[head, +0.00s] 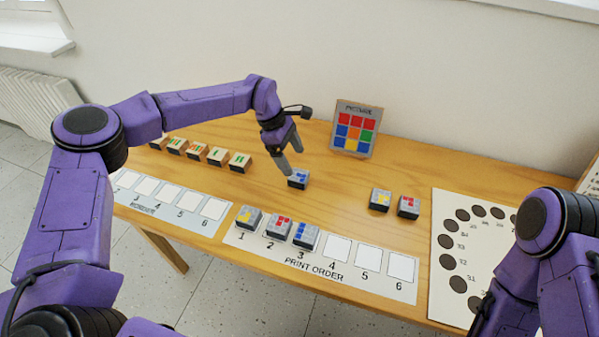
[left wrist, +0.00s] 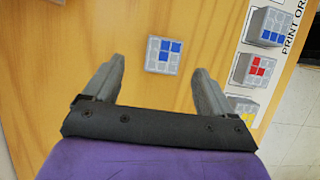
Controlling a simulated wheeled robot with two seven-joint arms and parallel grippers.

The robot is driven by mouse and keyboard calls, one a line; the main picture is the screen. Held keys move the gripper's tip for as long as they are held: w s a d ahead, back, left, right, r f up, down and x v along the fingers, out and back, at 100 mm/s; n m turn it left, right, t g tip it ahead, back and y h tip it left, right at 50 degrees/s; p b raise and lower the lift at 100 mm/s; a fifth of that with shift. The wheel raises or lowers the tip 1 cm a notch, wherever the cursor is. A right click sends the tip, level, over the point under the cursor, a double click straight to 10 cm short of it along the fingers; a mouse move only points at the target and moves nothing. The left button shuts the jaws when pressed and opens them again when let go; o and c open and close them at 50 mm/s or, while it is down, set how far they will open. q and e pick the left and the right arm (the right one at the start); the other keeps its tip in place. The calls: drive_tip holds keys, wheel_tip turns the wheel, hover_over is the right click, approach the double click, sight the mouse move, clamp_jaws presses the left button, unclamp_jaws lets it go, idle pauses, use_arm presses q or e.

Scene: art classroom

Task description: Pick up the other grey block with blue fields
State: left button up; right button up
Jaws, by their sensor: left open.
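A grey block with blue fields (head: 298,179) lies alone on the wooden table, behind the print order strip. It also shows in the left wrist view (left wrist: 163,55), face up, just ahead of and between the fingers. My left gripper (head: 288,160) is open above and beside this block, empty and not touching it as far as I can tell. The left wrist view shows its two fingers apart (left wrist: 158,85). Another grey block with blue fields (head: 305,236) lies on slot 3 of the print order strip (head: 347,279). My right gripper is out of view.
Grey blocks with yellow (head: 248,217) and red fields (head: 279,228) lie on slots 1 and 2. Yellow (head: 380,199) and red (head: 408,207) ones lie loose to the right. A colour-grid picture (head: 355,128) stands behind. Several wooden blocks (head: 240,162) line the left.

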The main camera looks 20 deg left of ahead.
sight(298, 175)
use_arm(q)
drive_tip(key=x, duration=0.2)
drive_tip(key=p+x, duration=0.1)
drive_tip(key=x, duration=0.1)
drive_tip(key=p+x, duration=0.1)
drive_tip(key=x, duration=0.1)
drive_tip(key=shift+s+a+f, duration=0.15)
drive_tip(key=shift+a+f, duration=0.1)
drive_tip(key=shift+f, duration=0.05)
drive_tip(key=shift+s+f, duration=0.1)
drive_tip(key=shift+f, duration=0.1)
drive_tip(key=shift+d, duration=0.1)
drive_tip(key=c, duration=1)
drive_tip(key=shift+c, duration=0.4)
drive_tip(key=shift+r, duration=0.1)
